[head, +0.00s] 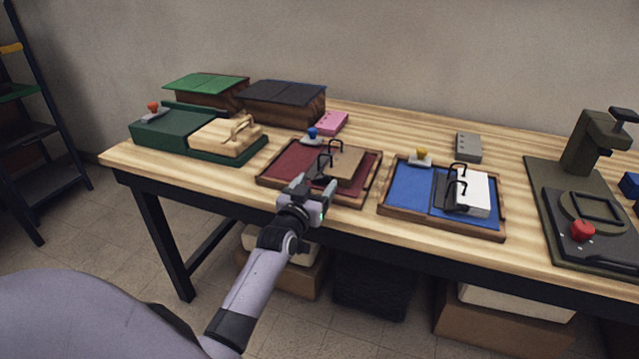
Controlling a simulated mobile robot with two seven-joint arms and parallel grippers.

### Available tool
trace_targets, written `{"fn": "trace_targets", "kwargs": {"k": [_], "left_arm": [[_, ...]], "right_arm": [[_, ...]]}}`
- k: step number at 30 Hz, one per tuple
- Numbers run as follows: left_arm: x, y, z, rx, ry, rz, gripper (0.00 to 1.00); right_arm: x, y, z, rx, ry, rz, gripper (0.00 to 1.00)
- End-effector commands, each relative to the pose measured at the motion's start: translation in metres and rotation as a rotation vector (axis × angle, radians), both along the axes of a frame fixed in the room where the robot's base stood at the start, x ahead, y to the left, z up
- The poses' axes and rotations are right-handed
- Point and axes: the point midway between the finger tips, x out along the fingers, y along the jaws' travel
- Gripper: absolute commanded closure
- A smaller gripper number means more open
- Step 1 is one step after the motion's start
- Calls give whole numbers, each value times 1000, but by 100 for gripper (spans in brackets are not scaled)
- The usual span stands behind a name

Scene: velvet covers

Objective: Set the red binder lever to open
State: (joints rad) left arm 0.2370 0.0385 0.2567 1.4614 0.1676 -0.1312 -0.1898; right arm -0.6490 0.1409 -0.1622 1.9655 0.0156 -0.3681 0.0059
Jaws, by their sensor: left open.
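The red binder (288,164) lies open-faced on the workbench, a dark red board with a wooden edge. Its lever (312,136) has a blue knob and sits at the binder's back edge. Black ring arches (324,161) stand near the middle, beside a stack of brown sheets (346,165). I cannot tell from here whether the rings are fully closed. My left gripper (313,190) is open and empty at the binder's front edge, hiding part of that edge. I cannot tell whether it touches the binder. My right gripper is out of view.
A green binder (165,133) with a red-knobbed lever stands left; a blue binder (406,187) with a yellow-knobbed lever lies right. A dark press (553,195) stands far right. Pink (332,123) and grey (468,147) blocks lie behind. Bare wood (390,137) shows between them.

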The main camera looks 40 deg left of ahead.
Motion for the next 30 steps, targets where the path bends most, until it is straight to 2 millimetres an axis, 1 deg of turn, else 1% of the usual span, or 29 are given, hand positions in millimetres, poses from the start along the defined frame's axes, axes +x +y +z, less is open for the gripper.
{"fn": "trace_targets", "kwargs": {"k": [3, 6, 16, 17, 18, 20, 21, 22, 23, 24, 30], "left_arm": [[11, 2, -1, 0, 0, -1, 29], [16, 4, 0, 0, 0, -1, 29], [19, 4, 0, 0, 0, -1, 29], [19, 4, 0, 0, 0, -1, 32], [19, 4, 0, 0, 0, -1, 45], [19, 4, 0, 0, 0, -1, 65], [19, 4, -1, 0, 1, -1, 78], [19, 4, -1, 0, 2, -1, 88], [19, 4, -1, -1, 3, -1, 94], [19, 4, -2, -1, 4, -1, 97], [18, 4, -6, -5, 14, -1, 98]], "right_arm": [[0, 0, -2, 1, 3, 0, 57], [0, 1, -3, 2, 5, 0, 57], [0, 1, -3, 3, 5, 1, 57], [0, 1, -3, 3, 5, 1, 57], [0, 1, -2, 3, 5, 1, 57], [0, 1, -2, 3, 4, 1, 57], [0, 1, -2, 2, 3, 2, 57], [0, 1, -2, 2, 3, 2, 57], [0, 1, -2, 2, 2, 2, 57], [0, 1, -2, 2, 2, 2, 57], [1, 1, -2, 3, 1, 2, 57]]}}
